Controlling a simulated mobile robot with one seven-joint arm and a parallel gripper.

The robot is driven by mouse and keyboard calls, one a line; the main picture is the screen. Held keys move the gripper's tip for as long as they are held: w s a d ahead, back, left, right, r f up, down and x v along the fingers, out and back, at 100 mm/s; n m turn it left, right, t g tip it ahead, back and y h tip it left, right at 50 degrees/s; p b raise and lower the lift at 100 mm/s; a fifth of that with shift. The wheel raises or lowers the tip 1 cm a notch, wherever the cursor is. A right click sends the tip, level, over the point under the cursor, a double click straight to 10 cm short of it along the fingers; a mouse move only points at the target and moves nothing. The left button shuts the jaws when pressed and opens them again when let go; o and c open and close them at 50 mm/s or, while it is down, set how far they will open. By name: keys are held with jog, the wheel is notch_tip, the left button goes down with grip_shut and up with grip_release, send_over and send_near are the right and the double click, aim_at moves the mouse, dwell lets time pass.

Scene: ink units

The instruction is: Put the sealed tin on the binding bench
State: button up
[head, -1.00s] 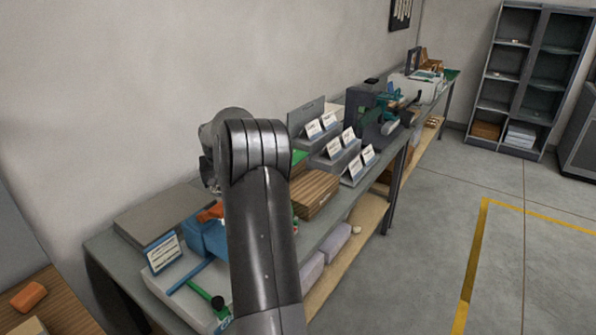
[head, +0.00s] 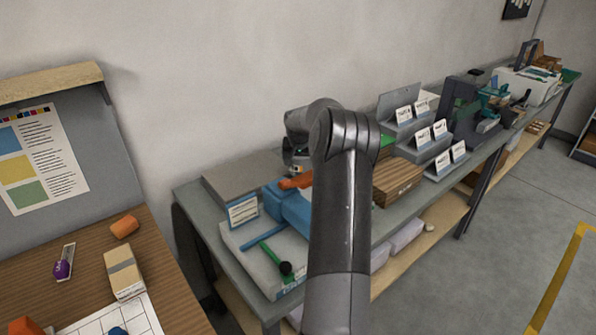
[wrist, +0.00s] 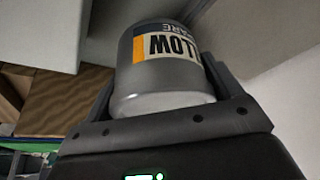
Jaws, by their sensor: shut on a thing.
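A grey metal tin (wrist: 165,85) with a white, orange and dark label, lettering upside down, sits between the fingers of my gripper (wrist: 163,80) in the wrist view. The gripper is shut on it. I cannot tell if this is the binding bench.
A wooden-topped table (head: 165,285) stands at the left, with an orange piece (head: 125,226), a tan block (head: 124,272) and a purple item (head: 62,269). A board with a colour chart (head: 42,160) rises behind it. Open floor (head: 500,250) lies at the right.

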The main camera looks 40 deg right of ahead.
jog(key=shift+w+a+f, duration=0.3)
jog(key=shift+w+f, duration=0.1)
jog(key=shift+w, duration=0.3)
jog(key=shift+f, duration=2)
jog(key=shift+f, duration=0.15)
jog(key=o, duration=1.2)
